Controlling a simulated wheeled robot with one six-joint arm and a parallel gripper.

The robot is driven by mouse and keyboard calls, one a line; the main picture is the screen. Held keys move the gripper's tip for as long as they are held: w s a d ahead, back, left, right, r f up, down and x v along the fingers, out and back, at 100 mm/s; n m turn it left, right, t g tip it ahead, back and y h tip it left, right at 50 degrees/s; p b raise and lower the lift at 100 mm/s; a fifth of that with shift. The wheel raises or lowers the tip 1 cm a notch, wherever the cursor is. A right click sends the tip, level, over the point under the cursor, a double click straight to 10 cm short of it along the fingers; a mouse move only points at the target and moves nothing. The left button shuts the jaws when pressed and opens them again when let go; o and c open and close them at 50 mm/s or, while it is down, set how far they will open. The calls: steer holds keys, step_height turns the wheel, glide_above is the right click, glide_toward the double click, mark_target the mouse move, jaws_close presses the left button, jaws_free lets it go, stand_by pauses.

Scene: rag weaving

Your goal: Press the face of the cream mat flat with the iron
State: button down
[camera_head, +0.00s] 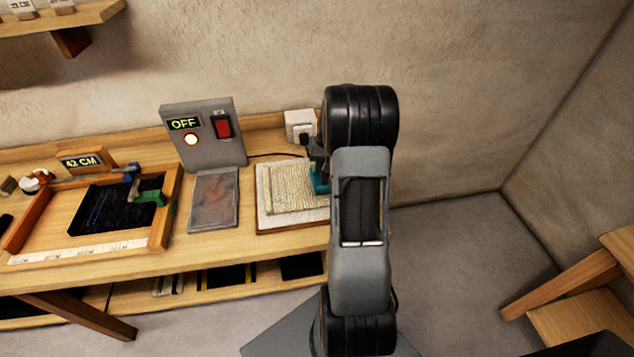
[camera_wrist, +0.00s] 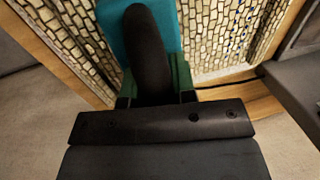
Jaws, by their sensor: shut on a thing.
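The cream mat (camera_head: 288,197) lies on a pale pad with a wooden edge at the right part of the bench. Its woven face also fills the top of the wrist view (camera_wrist: 215,30). The teal iron (camera_head: 320,181) is over the mat's right side, partly hidden by my arm in the head view. In the wrist view its teal body (camera_wrist: 108,22) and black handle (camera_wrist: 150,50) show over the weave. My gripper (camera_wrist: 153,88) is shut on the handle. Whether the sole touches the mat is hidden.
A grey control box (camera_head: 204,138) with an OFF sign, lit lamp and red switch stands behind a grey metal plate (camera_head: 213,198). A wooden loom frame (camera_head: 165,215) with dark cloth is at left. A white box (camera_head: 299,124) with a cable stands behind the mat.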

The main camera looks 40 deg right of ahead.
steer(key=shift+s+d, duration=0.35)
steer(key=shift+d, duration=0.3)
steer(key=shift+r+p, duration=0.5)
steer(key=shift+r, duration=0.3)
steer(key=w+a+p, duration=0.1)
steer(key=a, duration=0.1)
steer(key=w+a+p, duration=0.1)
steer(key=a, duration=0.1)
steer(key=shift+w+a+p, duration=0.1)
steer(key=shift+w+p, duration=0.05)
steer(key=shift+p, duration=0.15)
steer(key=shift+w+a+f, duration=0.2)
steer(key=shift+w+a, duration=0.05)
steer(key=shift+a, duration=0.35)
